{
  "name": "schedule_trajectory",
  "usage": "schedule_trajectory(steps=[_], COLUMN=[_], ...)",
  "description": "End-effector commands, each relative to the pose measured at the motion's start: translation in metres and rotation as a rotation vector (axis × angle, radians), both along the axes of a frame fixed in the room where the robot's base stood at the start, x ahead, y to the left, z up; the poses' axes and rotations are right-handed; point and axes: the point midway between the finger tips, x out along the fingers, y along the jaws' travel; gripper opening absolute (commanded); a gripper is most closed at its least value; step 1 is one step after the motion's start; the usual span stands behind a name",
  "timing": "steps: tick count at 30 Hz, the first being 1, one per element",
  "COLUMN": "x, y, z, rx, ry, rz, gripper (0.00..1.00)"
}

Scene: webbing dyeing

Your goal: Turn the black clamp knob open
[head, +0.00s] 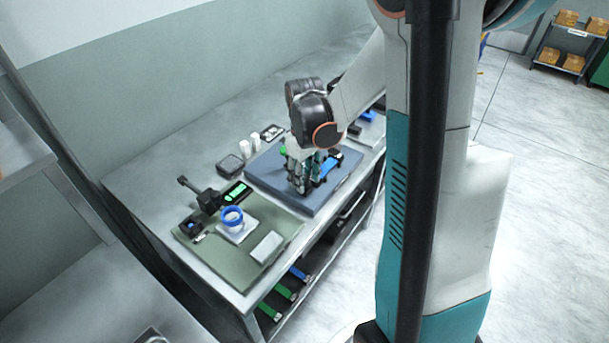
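My gripper (300,188) points down over the blue-grey board (262,178) on the bench. Its fingers are close to a blue piece (328,165) and a small green part (283,151) on that board. The view is too small to tell whether the fingers are open or shut, or whether they touch anything. I cannot make out a black clamp knob there; the gripper and arm cover part of the board. A black device with a side handle (208,200) stands at the back of the green mat (255,222), apart from the gripper.
On the green mat are a blue ring (232,215) on a white block, a white pad (267,247) and a device with a green display (234,192). White bottles (245,149) and a black box (230,164) stand behind the board. Green and blue strips lie on the shelf below.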

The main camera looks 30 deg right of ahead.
Motion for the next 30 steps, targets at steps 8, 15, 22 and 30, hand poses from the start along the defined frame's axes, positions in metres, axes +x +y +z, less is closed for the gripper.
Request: schedule_trajectory(steps=[8,15,22,30], x=[0.000,0.000,-0.001,0.000], y=[0.000,0.000,0.000,0.000], z=[0.000,0.017,0.061,0.105], rx=[0.000,0.000,0.000,0.000], ry=[0.000,0.000,0.000,0.000], rz=[-0.001,-0.001,-0.001,0.000], gripper=[0.46,0.46,0.46,0.46])
